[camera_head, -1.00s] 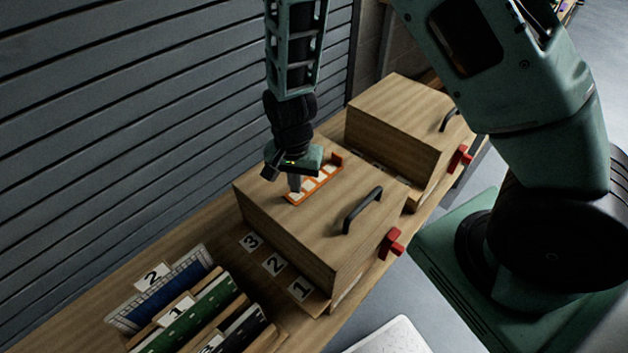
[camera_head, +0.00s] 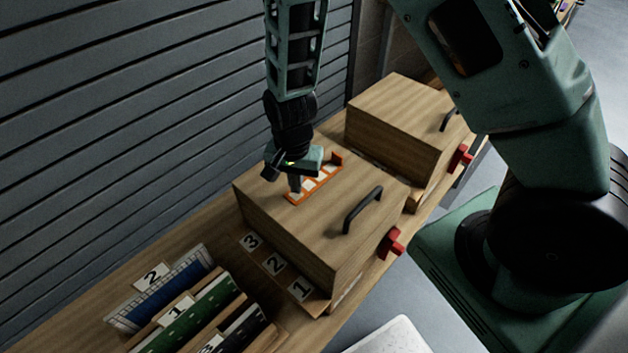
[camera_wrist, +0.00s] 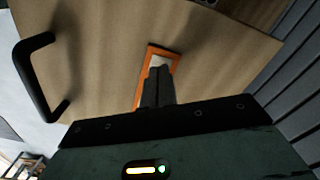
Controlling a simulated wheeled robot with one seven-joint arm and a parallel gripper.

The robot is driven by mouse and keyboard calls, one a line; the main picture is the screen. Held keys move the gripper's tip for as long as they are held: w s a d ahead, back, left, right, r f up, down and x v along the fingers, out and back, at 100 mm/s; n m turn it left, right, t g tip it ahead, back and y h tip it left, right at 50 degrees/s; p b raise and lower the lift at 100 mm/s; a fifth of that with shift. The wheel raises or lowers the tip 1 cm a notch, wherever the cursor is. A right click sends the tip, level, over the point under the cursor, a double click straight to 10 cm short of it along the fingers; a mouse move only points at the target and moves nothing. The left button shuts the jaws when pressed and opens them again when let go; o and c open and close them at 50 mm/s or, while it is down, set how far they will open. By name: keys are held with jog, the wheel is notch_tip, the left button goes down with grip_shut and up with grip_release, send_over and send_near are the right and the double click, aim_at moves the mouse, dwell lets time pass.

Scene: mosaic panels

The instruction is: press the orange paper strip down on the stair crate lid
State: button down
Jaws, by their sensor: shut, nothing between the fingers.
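The orange paper strip (camera_head: 316,185) with white squares lies on the wooden lid of the nearer crate (camera_head: 290,225), left of that lid's dark handle (camera_head: 362,210). My gripper (camera_head: 295,186) is shut and empty, pointing down at the near-left end of the strip. In the wrist view my shut fingers (camera_wrist: 158,85) overlap the strip (camera_wrist: 162,52) and hide part of it. The lid (camera_wrist: 100,60) fills much of that view. Whether the fingertips touch the strip, I cannot tell.
A second wooden crate (camera_head: 400,125) with a handle and red knob stands behind. A red knob (camera_head: 391,242) sticks out of the nearer crate's side. Number cards (camera_head: 273,264) lie before it. Numbered panels (camera_head: 165,295) stand in a rack at lower left. A slatted wall runs along the left.

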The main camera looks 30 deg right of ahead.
jog(key=shift+f+b, duration=0.45)
jog(key=shift+f, duration=0.25)
jog(key=shift+r, duration=0.1)
notch_tip(320, 180, up, 8)
jog(key=p, duration=0.7)
dwell(0.5)
dwell(0.4)
jog(key=s+a+r+n, duration=0.3)
jog(key=s+r+n, duration=0.5)
jog(key=s+r, duration=0.2)
jog(key=s+a+r+n, duration=0.3)
jog(key=s+r+n, duration=0.5)
jog(key=s+r, duration=0.2)
jog(key=shift+r+y, duration=0.3)
jog(key=shift+r, duration=0.1)
